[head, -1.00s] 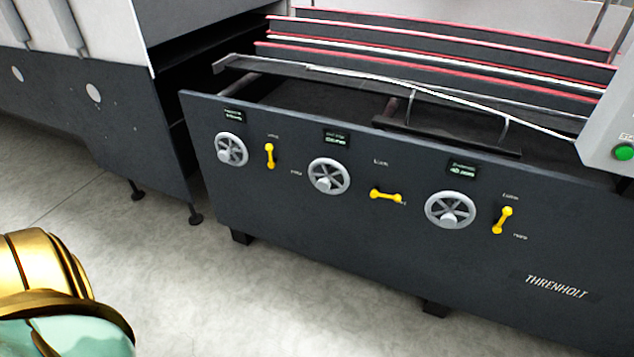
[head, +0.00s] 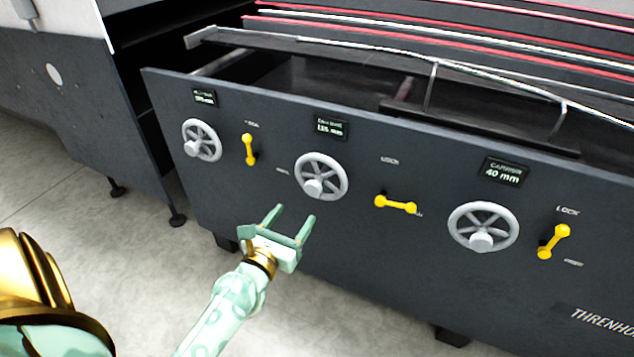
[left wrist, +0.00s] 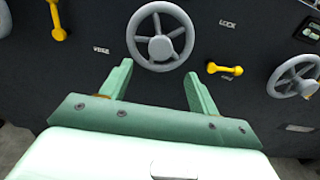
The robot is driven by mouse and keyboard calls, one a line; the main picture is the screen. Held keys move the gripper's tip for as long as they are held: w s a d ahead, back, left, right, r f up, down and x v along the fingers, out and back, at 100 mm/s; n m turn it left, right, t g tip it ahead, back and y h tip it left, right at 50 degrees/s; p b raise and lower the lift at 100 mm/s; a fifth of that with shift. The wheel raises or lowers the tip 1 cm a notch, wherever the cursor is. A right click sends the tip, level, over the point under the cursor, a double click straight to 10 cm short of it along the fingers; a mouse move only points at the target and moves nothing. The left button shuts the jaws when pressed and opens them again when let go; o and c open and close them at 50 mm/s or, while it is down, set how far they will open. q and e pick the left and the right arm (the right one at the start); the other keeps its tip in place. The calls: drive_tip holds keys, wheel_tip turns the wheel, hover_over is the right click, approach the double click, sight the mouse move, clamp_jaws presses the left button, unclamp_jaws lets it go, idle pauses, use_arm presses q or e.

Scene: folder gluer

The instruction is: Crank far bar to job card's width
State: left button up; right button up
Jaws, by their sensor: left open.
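The middle handwheel (head: 313,187) is grey and spoked, on the dark front panel. The display (head: 331,128) above it seems to read 115 mm under a blurred label that may say far bar. Its yellow lever (head: 395,204) lies nearly horizontal, to the wheel's right. My left gripper (head: 292,212) is open and empty, below and left of this wheel, apart from it. In the left wrist view the wheel (left wrist: 161,47) shows beyond and between the open fingers (left wrist: 158,88). No job card is seen. My right gripper is not in view.
A left handwheel (head: 192,148) has an upright yellow lever (head: 249,150). A right handwheel (head: 481,242) under a 40 mm display (head: 502,171) has a tilted lever (head: 553,242). Rails and belts run above the panel (head: 380,270). The floor (head: 130,265) in front is clear.

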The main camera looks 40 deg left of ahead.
sight(317, 181)
use_arm(q)
drive_tip(key=x, duration=1.1)
drive_tip(key=shift+w+f, duration=0.1)
drive_tip(key=shift+w, duration=0.25)
drive_tip(key=shift+w+a, duration=0.15)
drive_tip(key=shift+w, duration=0.55)
clamp_jaws()
drive_tip(key=shift+m, duration=0.3)
